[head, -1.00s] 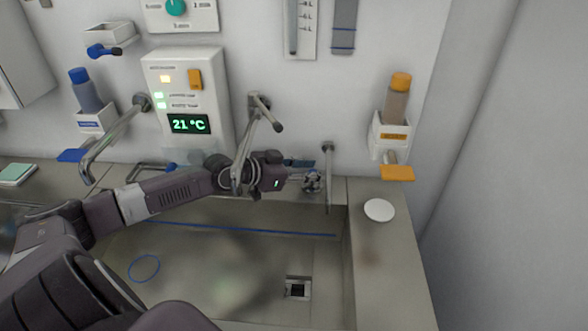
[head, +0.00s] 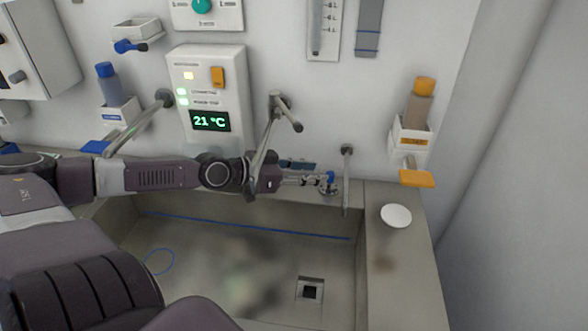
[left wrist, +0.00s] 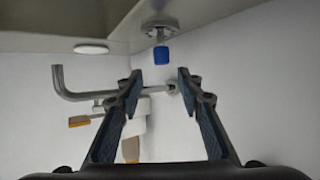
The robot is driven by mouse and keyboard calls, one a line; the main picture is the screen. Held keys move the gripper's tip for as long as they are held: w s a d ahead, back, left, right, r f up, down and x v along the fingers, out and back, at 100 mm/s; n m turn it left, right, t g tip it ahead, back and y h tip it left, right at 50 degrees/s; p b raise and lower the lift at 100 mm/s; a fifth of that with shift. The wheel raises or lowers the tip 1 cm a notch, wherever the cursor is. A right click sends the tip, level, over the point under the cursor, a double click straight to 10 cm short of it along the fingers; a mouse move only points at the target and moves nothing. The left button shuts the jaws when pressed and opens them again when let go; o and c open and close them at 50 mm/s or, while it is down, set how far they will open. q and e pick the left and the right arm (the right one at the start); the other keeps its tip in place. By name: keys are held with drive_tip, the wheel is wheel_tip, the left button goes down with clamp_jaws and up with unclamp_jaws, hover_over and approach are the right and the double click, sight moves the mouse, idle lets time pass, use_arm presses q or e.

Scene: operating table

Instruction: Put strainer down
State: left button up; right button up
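The strainer seems to be the small round metal piece with a blue knob (head: 330,178) on the sink's back ledge, just left of the thin upright pipe. It also shows upright on the ledge in the upside-down left wrist view, where its blue knob (left wrist: 160,55) lies beyond the fingertips. My left gripper (head: 312,181) is to the left of it, reaching in low along the ledge. In the left wrist view its two fingers (left wrist: 159,82) are apart with nothing between them. My right gripper is not in view.
The sink basin (head: 200,262) has a square drain (head: 311,290). A white disc (head: 396,216) lies on the right counter. A lever tap (head: 268,140) stands close by my left wrist, and a thin pipe (head: 346,180) rises right of the strainer. Wall dispensers hang at both sides.

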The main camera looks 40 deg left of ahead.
use_arm(q)
drive_tip(key=shift+p+v, duration=0.7)
drive_tip(key=shift+v, duration=0.6)
drive_tip(key=p+v, duration=0.1)
drive_tip(key=v, duration=0.1)
drive_tip(key=shift+s+a+r, duration=0.1)
drive_tip(key=shift+s+a, duration=0.15)
